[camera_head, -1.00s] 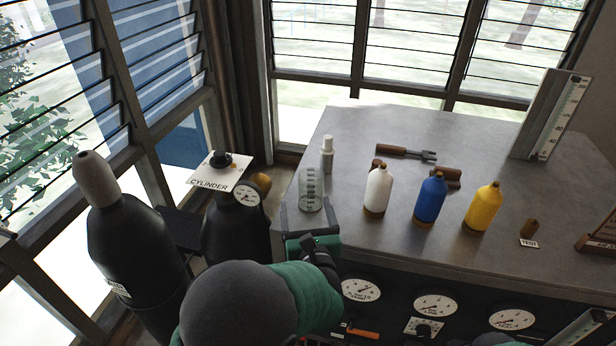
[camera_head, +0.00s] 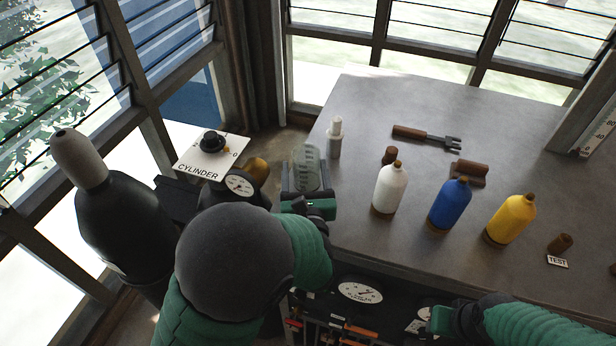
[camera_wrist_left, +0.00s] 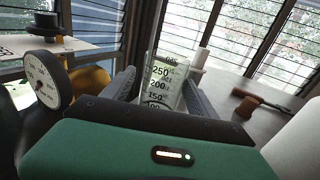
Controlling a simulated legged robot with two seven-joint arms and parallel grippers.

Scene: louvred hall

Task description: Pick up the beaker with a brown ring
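A clear graduated beaker (camera_head: 306,167) stands near the left edge of the grey table. It also shows in the left wrist view (camera_wrist_left: 161,82), with printed numbers. I cannot make out a brown ring on it; its lower part is hidden by my gripper. My left gripper (camera_head: 309,180) is open, with one finger on each side of the beaker. In the left wrist view the fingers (camera_wrist_left: 159,88) flank it, with a gap visible at the left. My right gripper (camera_head: 437,321) is low at the table's front; its fingers cannot be made out.
A small white bottle (camera_head: 335,138) stands just right of the beaker. White (camera_head: 390,188), blue (camera_head: 449,205) and yellow (camera_head: 511,219) bottles stand farther right. A brown-handled tool (camera_head: 428,138) lies behind them. A gauge (camera_head: 240,184) and CYLINDER sign (camera_head: 205,160) are at left.

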